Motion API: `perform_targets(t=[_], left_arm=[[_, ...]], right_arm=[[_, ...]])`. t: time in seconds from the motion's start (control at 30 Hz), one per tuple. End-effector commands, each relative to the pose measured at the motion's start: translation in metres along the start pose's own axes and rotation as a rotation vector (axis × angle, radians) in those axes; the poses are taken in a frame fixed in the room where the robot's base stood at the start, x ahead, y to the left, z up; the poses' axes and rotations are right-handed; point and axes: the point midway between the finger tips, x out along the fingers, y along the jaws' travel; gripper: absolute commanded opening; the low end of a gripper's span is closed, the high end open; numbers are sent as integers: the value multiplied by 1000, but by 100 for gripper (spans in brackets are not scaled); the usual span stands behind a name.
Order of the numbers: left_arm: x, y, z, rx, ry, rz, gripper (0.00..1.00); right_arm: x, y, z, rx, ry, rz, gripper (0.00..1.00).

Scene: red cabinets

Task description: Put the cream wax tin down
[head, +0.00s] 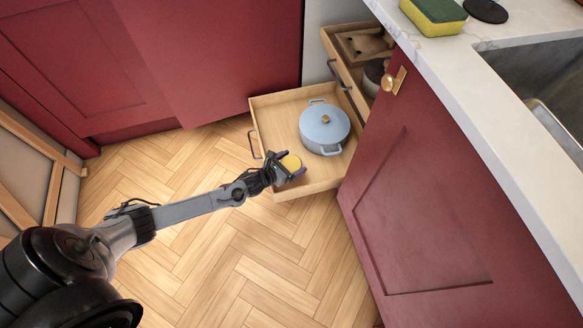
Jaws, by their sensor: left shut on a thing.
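The cream wax tin (291,163) shows as a small round yellowish thing between the fingers of my left gripper (290,168). The gripper is shut on it. The gripper is over the near left part of an open wooden drawer (283,110), close to its front edge. I cannot tell whether the tin touches the drawer floor. My right gripper is not in view.
A light blue lidded pot (325,127) sits in the drawer, behind and right of my gripper. A higher drawer (344,77) is open above. A red cabinet door (430,200) stands to the right. A countertop (470,90) holds a sponge (434,14) beside a sink (540,75).

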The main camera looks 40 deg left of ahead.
Motion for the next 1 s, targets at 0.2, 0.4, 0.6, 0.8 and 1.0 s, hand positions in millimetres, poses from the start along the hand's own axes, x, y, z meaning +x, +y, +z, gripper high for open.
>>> perform_targets(t=[0.2,0.4,0.6,0.8,1.0], left_arm=[[8,1,-18,-1,-1,1,52],[7,0,-17,-1,-1,1,52],[10,0,-22,0,-1,1,52],[12,0,-28,0,0,0,52],[11,0,-33,0,8,0,94]], right_arm=[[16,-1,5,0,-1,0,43],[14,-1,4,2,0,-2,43],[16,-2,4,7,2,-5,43],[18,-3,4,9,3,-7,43],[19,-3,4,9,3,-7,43]])
